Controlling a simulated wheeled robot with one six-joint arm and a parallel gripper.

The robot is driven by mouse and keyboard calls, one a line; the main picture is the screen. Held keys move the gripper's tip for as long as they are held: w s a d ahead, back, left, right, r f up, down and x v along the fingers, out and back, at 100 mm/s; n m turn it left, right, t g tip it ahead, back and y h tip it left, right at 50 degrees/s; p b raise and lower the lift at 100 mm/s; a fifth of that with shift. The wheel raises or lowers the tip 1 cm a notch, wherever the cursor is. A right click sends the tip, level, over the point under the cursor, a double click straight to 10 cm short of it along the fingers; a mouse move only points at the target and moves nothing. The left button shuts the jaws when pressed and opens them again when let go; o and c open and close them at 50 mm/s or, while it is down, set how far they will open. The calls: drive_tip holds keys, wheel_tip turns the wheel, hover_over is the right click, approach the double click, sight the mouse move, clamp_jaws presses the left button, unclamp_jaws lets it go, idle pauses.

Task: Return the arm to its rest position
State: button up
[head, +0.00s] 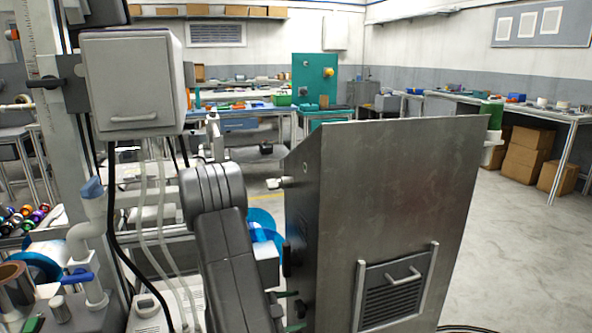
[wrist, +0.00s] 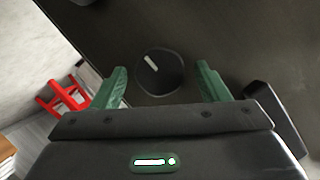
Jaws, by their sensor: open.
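My dark grey arm (head: 228,245) reaches down the middle of the head view, along the left side of a tall brushed-metal cabinet (head: 395,190). My gripper (head: 291,311) shows only partly there, with green fingers low by the cabinet's left side. In the wrist view my gripper (wrist: 162,70) is open, its two green fingers spread either side of a round black knob (wrist: 160,78) with a white mark. The knob is on a dark metal panel (wrist: 225,35). I cannot tell whether the fingers touch it; nothing else is between them.
A grey box (head: 135,80) on a post and hanging hoses stand at left. A bench with coloured reels (head: 25,218) is at lower left. A red stool (wrist: 65,97) shows in the wrist view. Open floor (head: 510,240) lies right of the cabinet.

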drive_tip(key=shift+w+r+n+g+p, duration=0.1)
drive_tip(key=shift+n+g+p, duration=0.9)
drive_tip(key=shift+n+p, duration=0.55)
